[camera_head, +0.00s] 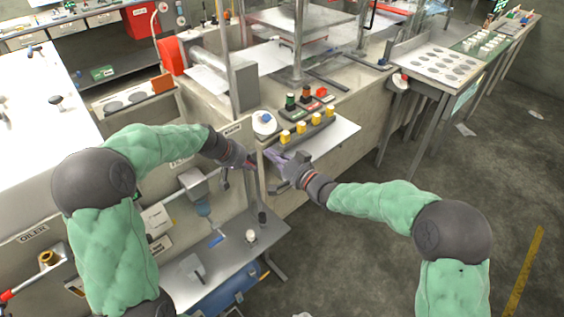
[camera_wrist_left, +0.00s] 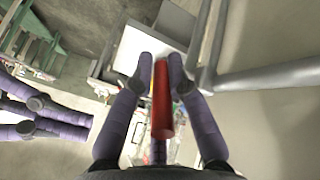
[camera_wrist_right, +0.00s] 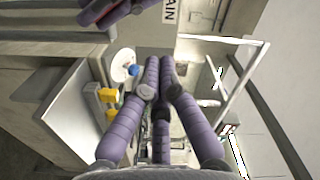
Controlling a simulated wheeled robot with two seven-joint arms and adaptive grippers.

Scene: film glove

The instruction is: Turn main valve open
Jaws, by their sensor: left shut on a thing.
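A red bar-shaped handle (camera_wrist_left: 162,100) lies between the purple fingers of my left gripper (camera_wrist_left: 160,62), which is shut on it. In the head view my left gripper (camera_head: 254,164) is at the grey panel, beside a vertical pipe, and only a little red shows there. My right gripper (camera_head: 270,154) is just to the right of the left one, close to it. In the right wrist view the right gripper's fingertips (camera_wrist_right: 160,62) are together with nothing seen between them. A label (camera_wrist_right: 170,12) ending in "AIN" is partly cut off above. The rest of the valve is hidden.
A control ledge (camera_head: 340,133) with yellow, green and red buttons is right of the grippers. A white round dial (camera_head: 264,122) with a blue knob is just above them. A metal shelf (camera_head: 240,250) is below. Open floor lies at the right.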

